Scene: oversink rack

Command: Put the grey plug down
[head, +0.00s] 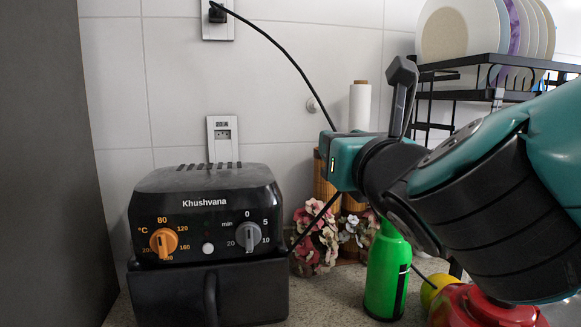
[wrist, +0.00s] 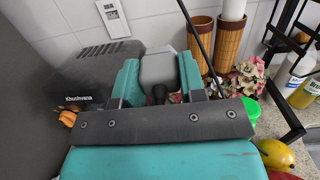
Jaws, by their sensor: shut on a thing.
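My gripper (head: 326,160) is in the middle of the head view, pointing left, in front of the tiled wall and above the counter. In the wrist view its two teal fingers (wrist: 158,82) are closed on a light grey block, the grey plug (wrist: 158,66). The plug is held in the air between the fingers. In the head view the plug is hidden by the gripper. A thin black cord (head: 312,224) runs down and left from beneath the gripper; where it starts is hidden.
A black fryer (head: 205,215) stands left on the counter (head: 340,300). A lower wall socket (head: 222,140) is behind it; a black plug (head: 217,14) sits in the upper socket. A green bottle (head: 387,270), flowers (head: 315,240) and a dish rack (head: 470,68) are near my arm.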

